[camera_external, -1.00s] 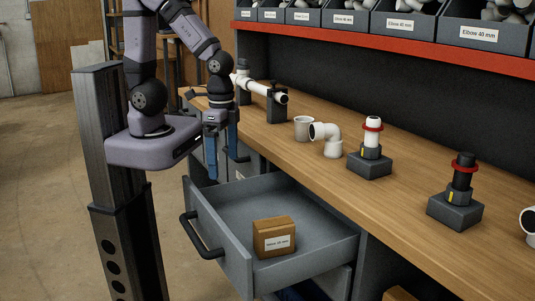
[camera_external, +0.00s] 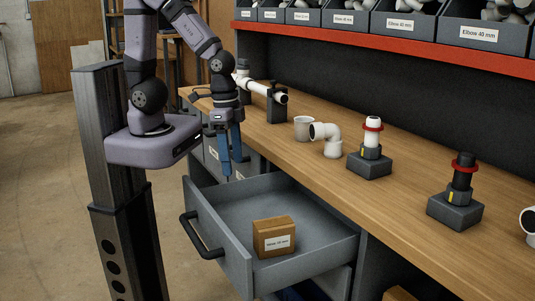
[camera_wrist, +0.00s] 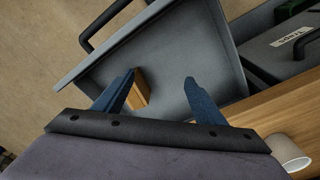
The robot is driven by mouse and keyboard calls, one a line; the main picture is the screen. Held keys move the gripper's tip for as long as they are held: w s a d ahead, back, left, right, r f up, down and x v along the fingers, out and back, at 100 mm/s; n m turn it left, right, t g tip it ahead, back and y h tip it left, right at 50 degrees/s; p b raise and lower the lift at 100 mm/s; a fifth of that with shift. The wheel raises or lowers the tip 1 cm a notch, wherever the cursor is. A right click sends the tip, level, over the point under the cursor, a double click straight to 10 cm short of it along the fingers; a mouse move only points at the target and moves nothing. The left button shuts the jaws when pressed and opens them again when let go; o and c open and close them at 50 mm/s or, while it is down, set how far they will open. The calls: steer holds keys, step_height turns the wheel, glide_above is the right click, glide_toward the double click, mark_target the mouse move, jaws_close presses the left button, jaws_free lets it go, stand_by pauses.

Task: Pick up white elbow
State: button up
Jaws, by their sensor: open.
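A white elbow (camera_external: 331,139) stands on the wooden bench, to the right of a white cup (camera_external: 303,128). My gripper (camera_external: 231,176) is open and empty, pointing down above the back left part of the open drawer (camera_external: 210,207), to the left of the elbow and apart from it. In the wrist view, my gripper's blue fingers (camera_wrist: 158,82) are spread wide over the drawer, with nothing between the tips but the drawer floor and part of a box. The elbow cannot be seen in the wrist view; the cup (camera_wrist: 287,151) shows at its lower right.
A labelled cardboard box (camera_external: 274,238) lies in the drawer. A white pipe (camera_external: 262,91) rests in holders at the back left. A stand with a white fitting (camera_external: 370,160) and one with a black fitting (camera_external: 455,207) are right of the elbow. Labelled bins (camera_external: 405,22) sit above.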

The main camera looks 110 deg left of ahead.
steer(key=w+a+r+n+t+p, duration=0.1)
steer(key=w+r+n+t, duration=0.15)
steer(key=w, duration=0.35)
steer(key=n+t+y+p, duration=0.4)
steer(key=n+t+y, duration=0.1)
steer(key=n+t, duration=0.15)
glide_toward(324, 129)
steer(key=w+r, duration=0.2)
steer(key=w, duration=0.1)
steer(key=shift+m+t+y, duration=0.7)
steer(key=shift+t, duration=0.2)
steer(key=a+f+b, duration=0.1)
steer(key=f+b, duration=0.1)
steer(key=w+a+f+b, duration=0.1)
steer(key=a+f, duration=0.1)
steer(key=w+a+f+b, duration=0.1)
steer(key=a+f+b, duration=0.1)
steer(key=shift+a+f+b, duration=0.1)
steer(key=shift+f+b, duration=0.2)
steer(key=shift+w+f, duration=0.1)
steer(key=shift+f, duration=0.4)
steer(key=shift+x, duration=1.1)
